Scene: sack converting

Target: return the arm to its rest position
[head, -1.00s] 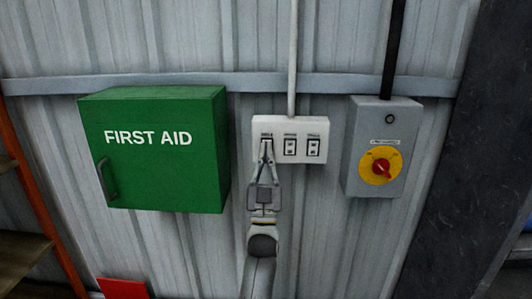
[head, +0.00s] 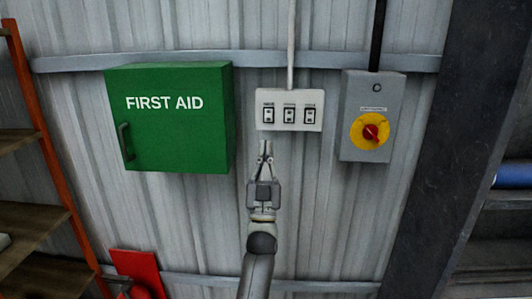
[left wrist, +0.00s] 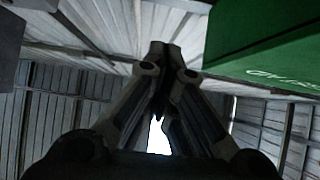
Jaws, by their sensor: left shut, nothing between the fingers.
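My left gripper (head: 265,147) is shut and empty in the head view. Its fingertips are just below the white switch panel (head: 289,121), in front of the corrugated wall, and apart from the panel. The panel carries three rocker switches in a row. In the left wrist view the fingers of my left gripper (left wrist: 161,52) come together at the tips with nothing between them. My right gripper is in neither view.
A green first aid cabinet (head: 180,145) hangs left of the panel; it also shows in the left wrist view (left wrist: 262,35). A grey box (head: 365,98) with a red and yellow rotary switch is on the right. Wooden shelving (head: 40,235) stands at far left, a red object (head: 136,265) below.

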